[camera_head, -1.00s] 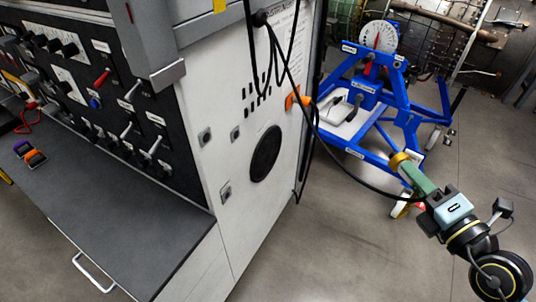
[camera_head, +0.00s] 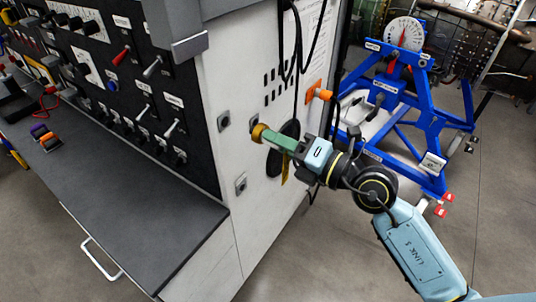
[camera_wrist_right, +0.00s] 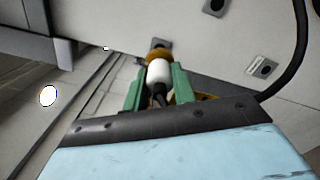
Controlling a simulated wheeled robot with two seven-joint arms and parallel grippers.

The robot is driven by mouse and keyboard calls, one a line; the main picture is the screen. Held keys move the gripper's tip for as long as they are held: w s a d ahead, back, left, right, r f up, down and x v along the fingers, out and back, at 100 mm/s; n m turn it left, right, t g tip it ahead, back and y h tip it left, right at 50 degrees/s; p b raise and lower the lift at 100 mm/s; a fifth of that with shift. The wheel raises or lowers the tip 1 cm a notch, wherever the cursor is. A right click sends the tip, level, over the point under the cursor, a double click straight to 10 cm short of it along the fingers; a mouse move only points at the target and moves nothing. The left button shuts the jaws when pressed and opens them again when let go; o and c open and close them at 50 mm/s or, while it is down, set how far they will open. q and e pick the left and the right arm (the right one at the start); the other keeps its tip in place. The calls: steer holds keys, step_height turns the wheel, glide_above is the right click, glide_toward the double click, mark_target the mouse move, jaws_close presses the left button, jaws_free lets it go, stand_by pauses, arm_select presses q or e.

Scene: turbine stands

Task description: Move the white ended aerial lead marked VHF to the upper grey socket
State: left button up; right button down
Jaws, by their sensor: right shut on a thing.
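My right gripper (camera_head: 270,136) is shut on the white ended lead, level with the cabinet's pale side panel. In the right wrist view its green fingers (camera_wrist_right: 158,88) flank the lead's white end (camera_wrist_right: 159,72), with a brass ring (camera_wrist_right: 159,56) at the front. The brass ring (camera_head: 259,132) shows just in front of a grey socket (camera_head: 254,122), which also appears behind it in the wrist view (camera_wrist_right: 161,43). I cannot tell if they touch. Other grey sockets are to the left (camera_head: 224,120) and below (camera_head: 240,184). The VHF marking is not readable. My left gripper is out of view.
An orange plug (camera_head: 323,94) is on the panel to the right. Black cables (camera_head: 293,50) hang down the panel behind my gripper. A dark worktop (camera_head: 130,195) juts out at the left. A blue stand with a dial (camera_head: 404,33) is at the right, with open floor before it.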

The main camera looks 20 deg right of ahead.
mark_target(260, 140)
steer(key=shift+w+a+f, duration=0.15)
steer(key=shift+a+f, duration=0.05)
steer(key=shift+a, duration=0.15)
steer(key=shift+x, duration=0.95)
steer(key=shift+w+a+r, duration=0.2)
steer(key=shift+w+a, duration=0.6)
steer(key=shift+w+a+p, duration=0.2)
steer(key=shift+w+p, duration=0.05)
steer(key=shift+p, duration=0.1)
steer(key=shift+f, duration=0.1)
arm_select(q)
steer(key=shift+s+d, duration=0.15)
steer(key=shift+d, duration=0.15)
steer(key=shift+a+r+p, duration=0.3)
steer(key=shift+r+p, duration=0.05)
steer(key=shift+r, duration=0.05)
